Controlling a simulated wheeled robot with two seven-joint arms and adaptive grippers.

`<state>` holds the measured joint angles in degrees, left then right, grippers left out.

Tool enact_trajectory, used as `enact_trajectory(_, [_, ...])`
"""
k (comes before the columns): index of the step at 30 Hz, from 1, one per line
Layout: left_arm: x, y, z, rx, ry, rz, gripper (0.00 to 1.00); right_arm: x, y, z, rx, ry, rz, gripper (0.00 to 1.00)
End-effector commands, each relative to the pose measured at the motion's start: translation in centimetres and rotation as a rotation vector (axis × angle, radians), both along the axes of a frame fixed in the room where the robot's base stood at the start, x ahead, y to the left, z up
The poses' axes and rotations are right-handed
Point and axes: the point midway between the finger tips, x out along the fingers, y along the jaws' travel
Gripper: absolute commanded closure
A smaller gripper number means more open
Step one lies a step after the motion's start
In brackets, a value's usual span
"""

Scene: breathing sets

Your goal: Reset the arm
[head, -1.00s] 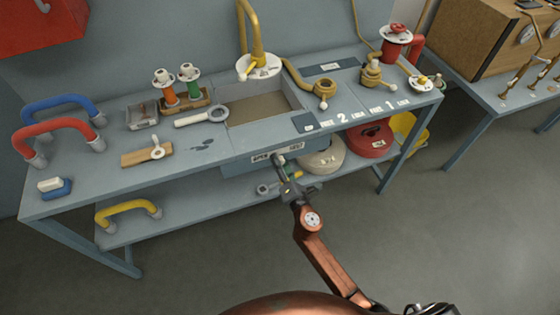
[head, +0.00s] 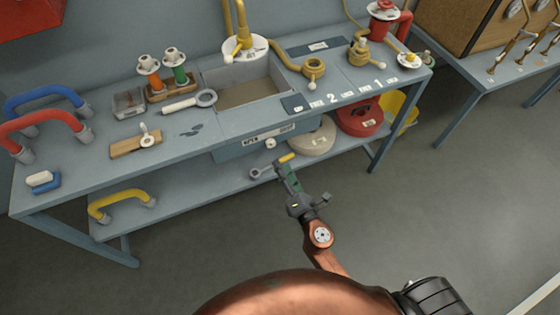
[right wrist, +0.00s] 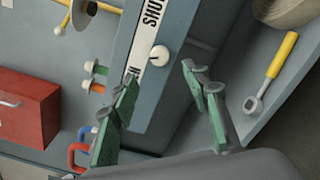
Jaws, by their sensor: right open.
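My right gripper (head: 303,182) is open and empty in front of the workbench, below and to the right of the white round knob (head: 271,143) on the labelled drawer front (head: 240,148). In the right wrist view its two green fingers (right wrist: 160,78) stand wide apart. The knob (right wrist: 159,55) shows beyond them, between the fingertips, and is not touched. My copper-coloured right arm (head: 322,243) reaches up from the bottom of the head view. My left arm and gripper are not in view.
The lower shelf (head: 180,195) holds a yellow-handled tool (head: 272,166), a white round item (head: 312,140), a red one (head: 360,118) and a yellow hose (head: 120,197). The benchtop carries hoses, valves and a recess (head: 250,92). The floor (head: 440,220) at right is clear.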

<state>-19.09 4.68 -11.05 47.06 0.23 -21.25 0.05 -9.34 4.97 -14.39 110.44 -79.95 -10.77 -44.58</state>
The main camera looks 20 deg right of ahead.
Motion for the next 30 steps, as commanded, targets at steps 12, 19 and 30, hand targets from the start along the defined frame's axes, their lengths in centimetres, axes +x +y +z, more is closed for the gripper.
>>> enact_trajectory(12, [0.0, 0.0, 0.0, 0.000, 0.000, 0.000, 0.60, -0.3, 0.0, 0.0, -0.001, 0.000, 0.000, 0.57])
enact_trajectory(19, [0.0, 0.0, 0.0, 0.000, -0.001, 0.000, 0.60, -0.3, 0.0, -0.2, 0.004, 0.005, 0.000, 0.57])
enact_trajectory(30, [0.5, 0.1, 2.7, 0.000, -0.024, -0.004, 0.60, -3.4, -3.7, -17.9, 0.433, 0.381, -0.112, 0.57])
